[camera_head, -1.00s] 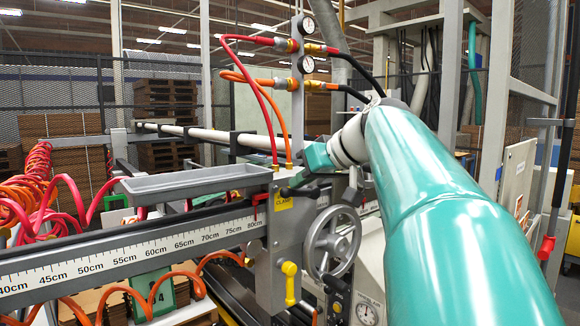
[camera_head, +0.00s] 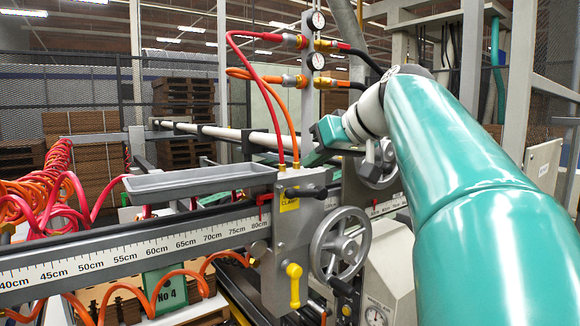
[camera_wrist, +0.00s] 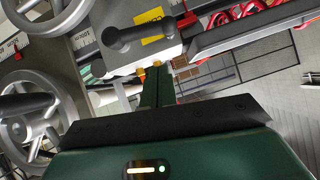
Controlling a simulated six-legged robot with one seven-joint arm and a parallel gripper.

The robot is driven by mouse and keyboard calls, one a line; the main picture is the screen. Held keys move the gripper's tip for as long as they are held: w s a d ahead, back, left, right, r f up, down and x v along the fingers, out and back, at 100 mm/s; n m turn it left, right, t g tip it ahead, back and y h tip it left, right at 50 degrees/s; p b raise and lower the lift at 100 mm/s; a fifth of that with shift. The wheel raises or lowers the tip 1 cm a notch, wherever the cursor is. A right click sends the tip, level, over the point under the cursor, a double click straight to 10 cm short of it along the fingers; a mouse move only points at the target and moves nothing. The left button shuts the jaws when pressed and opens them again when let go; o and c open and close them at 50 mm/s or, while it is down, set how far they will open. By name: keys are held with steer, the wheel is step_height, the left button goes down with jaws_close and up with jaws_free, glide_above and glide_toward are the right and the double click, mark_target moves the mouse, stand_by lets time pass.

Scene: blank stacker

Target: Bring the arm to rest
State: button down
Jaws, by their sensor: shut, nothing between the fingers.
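My teal arm (camera_head: 450,150) reaches forward from the lower right of the head view. My gripper (camera_wrist: 156,75) shows in the wrist view as dark green fingers closed together, with nothing between them. In the head view it is near the grey clamp block (camera_head: 290,240), and its fingertips are hard to make out there. In the wrist view the clamp block (camera_wrist: 150,52) with its black lever and yellow label lies just beyond the fingers. I cannot tell how wide the gap is.
Gauges (camera_head: 318,20) and red and orange hoses rise above. A ruler rail (camera_head: 130,252) and grey tray (camera_head: 200,181) extend left. A mesh fence closes the back.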

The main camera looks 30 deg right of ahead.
steer(key=a+v, duration=0.1)
steer(key=v, duration=0.8)
steer(key=shift+s+d, duration=0.3)
steer(key=shift+d, duration=0.1)
steer(key=a+f+g, duration=0.2)
steer(key=a+f, duration=0.7)
steer(key=f, duration=0.5)
steer(key=a+f+g, duration=0.3)
steer(key=a+f, duration=0.6)
steer(key=f, duration=0.4)
steer(key=s+a+f, duration=0.2)
steer(key=a+f, duration=0.1)
steer(key=f, duration=0.4)
steer(key=s+a+f+h, duration=0.1)
steer(key=s+a+f, duration=0.2)
steer(key=f, duration=0.4)
steer(key=shift+g+h, duration=0.3)
